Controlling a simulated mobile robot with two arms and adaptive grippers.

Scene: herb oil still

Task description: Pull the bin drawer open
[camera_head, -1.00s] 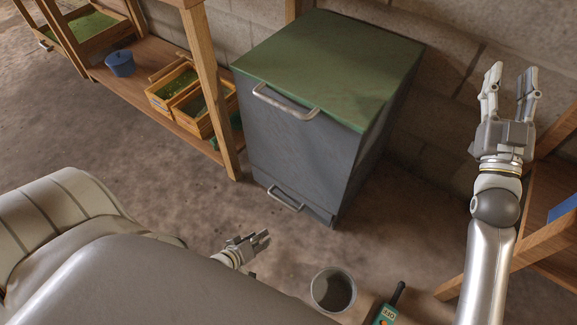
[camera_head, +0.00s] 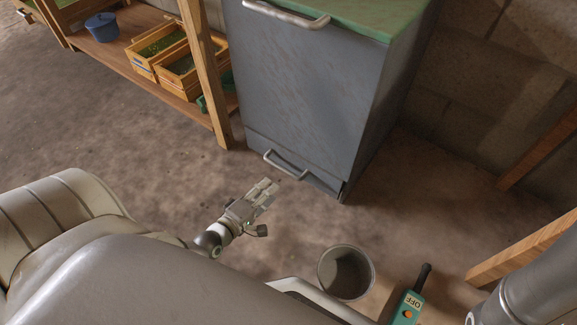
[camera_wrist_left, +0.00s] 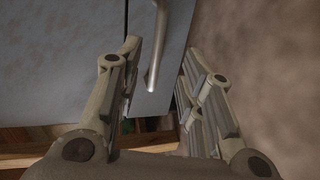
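The grey bin (camera_head: 310,90) stands against the block wall, with a green lid on top. Its low drawer (camera_head: 255,139) has a metal bar handle (camera_head: 285,166) and looks closed. My left gripper (camera_head: 268,190) is just in front of and below this handle in the head view, fingers pointing toward it. In the left wrist view the handle (camera_wrist_left: 158,45) lies in the gap between the spread fingers of the left gripper (camera_wrist_left: 160,60), with no clear contact. My right gripper is out of view; only part of its arm shows at the lower right.
A grey bucket (camera_head: 346,272) and a teal handheld device (camera_head: 409,307) marked OFF are at the lower right. A wooden shelf with crates (camera_head: 180,68) and a blue pot (camera_head: 102,27) stands left. The floor before the drawer is clear.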

